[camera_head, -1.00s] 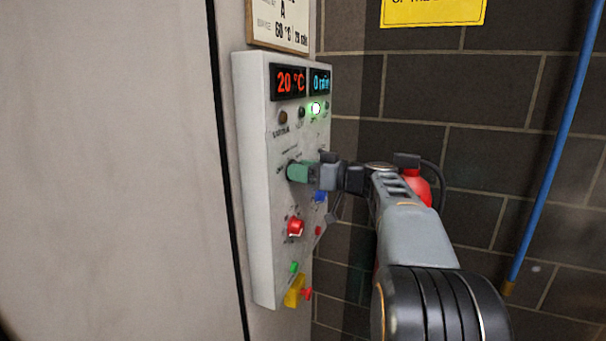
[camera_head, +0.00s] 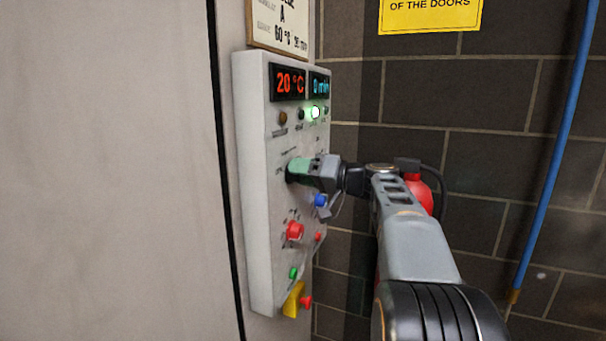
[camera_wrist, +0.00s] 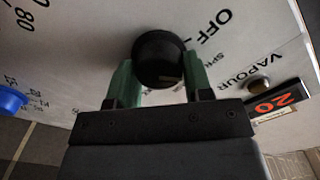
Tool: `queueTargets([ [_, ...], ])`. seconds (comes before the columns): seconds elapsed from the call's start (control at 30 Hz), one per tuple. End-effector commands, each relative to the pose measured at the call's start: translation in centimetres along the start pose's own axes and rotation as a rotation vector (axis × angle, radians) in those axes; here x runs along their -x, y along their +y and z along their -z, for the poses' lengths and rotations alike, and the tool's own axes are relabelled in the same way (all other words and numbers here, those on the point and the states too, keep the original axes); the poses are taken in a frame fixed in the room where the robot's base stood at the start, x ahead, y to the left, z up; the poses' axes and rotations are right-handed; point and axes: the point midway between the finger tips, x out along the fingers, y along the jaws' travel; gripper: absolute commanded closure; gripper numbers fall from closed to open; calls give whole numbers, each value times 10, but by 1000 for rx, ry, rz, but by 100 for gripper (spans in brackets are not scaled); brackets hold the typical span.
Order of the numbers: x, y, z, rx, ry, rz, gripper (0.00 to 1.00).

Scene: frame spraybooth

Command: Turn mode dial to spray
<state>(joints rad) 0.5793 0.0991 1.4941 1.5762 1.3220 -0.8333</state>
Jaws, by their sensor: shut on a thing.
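The mode dial (camera_wrist: 158,60) is a round black knob on the pale control panel (camera_head: 257,200). In the wrist view it sits between the two green fingers of my gripper (camera_wrist: 158,82), which are shut on it. The lettering "OFF" and part of "SPR" show beside the dial; its pointer mark cannot be made out. In the head view my gripper (camera_head: 300,170) reaches the panel from the right, and its fingers hide the dial.
The panel carries a red knob (camera_head: 295,231), a blue knob (camera_head: 320,201), a green button (camera_head: 293,273) and a yellow-and-red switch (camera_head: 294,299) below my gripper. Red (camera_head: 288,82) and blue displays and a lit green lamp (camera_head: 315,112) are above. A brick wall is at right.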

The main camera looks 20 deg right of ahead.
Motion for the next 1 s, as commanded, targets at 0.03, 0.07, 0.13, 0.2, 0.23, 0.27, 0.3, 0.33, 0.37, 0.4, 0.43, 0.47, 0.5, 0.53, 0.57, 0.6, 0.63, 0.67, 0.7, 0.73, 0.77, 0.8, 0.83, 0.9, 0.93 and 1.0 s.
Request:
queueTargets([
  [0.03, 0, 0, 0, -7, 1, 1, 77],
  [0.07, 0, 0, 0, -12, 1, 1, 77],
  [0.13, 0, 0, 0, -20, 1, 1, 77],
  [0.2, 0, 0, 0, -24, 1, 1, 77],
  [0.23, 0, 0, 0, -25, 1, 1, 77],
  [0.27, 0, 0, 0, -26, 1, 1, 77],
  [0.3, 0, 0, 0, -26, 1, 1, 77],
  [0.33, 0, 0, 0, -26, 1, 1, 77],
  [0.37, 0, 0, 0, -26, 1, 1, 77],
  [0.4, 0, 0, 0, -25, 1, 1, 77],
  [0.43, 0, 0, 0, -25, 1, 1, 77],
  [0.47, 0, 0, 0, -25, 1, 1, 77],
  [0.5, 0, 0, 0, -25, 1, 1, 77],
  [0.53, 0, 0, 0, -25, 1, 1, 77],
  [0.57, 0, 0, 0, -25, 1, 1, 53],
  [0.6, 0, 0, 0, -25, 1, 1, 49],
  [0.63, 0, 0, 0, -25, 1, 0, 46],
  [0.67, 0, 0, 0, -25, 1, 0, 43],
  [0.7, 0, 0, 0, -25, 1, 0, 39],
  [0.73, 0, 0, 0, -25, 1, 0, 36],
  [0.77, 0, 0, 0, -25, 1, 0, 34],
  [0.8, 0, 0, 0, -25, 1, 0, 30],
  [0.83, 0, 0, 0, -25, 1, 0, 29],
  [0.9, 0, 0, 0, -25, 1, 0, 29],
  [0.93, 0, 0, 0, -25, 1, 0, 29],
  [1.0, 0, 0, 0, -25, 1, 0, 29],
])
